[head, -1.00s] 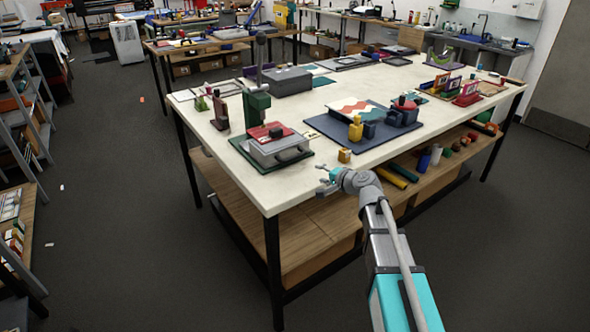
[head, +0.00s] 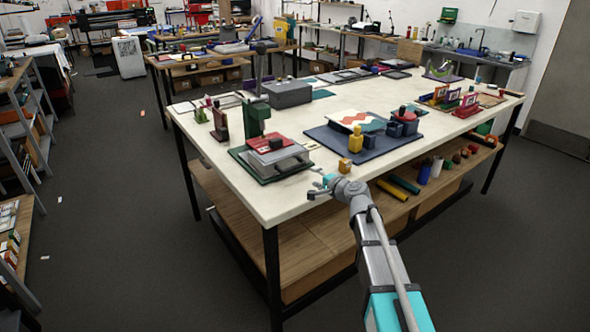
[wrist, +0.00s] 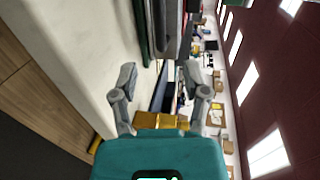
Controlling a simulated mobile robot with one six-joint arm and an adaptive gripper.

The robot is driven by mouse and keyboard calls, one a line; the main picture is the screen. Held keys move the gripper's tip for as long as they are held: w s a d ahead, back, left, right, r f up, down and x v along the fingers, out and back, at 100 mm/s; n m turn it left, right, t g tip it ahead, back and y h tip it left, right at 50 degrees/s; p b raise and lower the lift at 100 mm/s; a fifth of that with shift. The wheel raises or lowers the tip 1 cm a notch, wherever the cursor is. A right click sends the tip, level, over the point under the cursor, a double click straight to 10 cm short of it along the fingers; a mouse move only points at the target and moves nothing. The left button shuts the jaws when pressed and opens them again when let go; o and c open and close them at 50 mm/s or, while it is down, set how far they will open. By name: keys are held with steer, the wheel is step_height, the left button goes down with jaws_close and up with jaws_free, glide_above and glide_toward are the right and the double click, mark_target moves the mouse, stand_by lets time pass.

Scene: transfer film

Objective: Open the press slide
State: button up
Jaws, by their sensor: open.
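The press (head: 256,117) stands near the front left corner of the white-topped table, with a green column and a lever on top. Its grey slide (head: 284,163) with a red plate (head: 268,142) sits on a green base at the front. My gripper (head: 318,188) is open and empty at the table's front edge, to the right of the press and apart from it. In the wrist view my two fingers (wrist: 161,80) are spread, and a green and grey part of the press (wrist: 166,28) shows beyond them, cut off by the top edge.
A small yellow block (head: 345,165) stands on the table close to my gripper. A dark blue board (head: 372,148) with yellow and blue pieces lies right of the press. A grey box (head: 289,93) is behind it. The table's front edge (head: 330,192) runs beneath my gripper.

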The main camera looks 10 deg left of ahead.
mark_target(296, 168)
steer(key=b+x, duration=0.2)
steer(key=x, duration=1)
steer(key=shift+w+a, duration=0.1)
steer(key=shift+a, duration=0.05)
jaws_close()
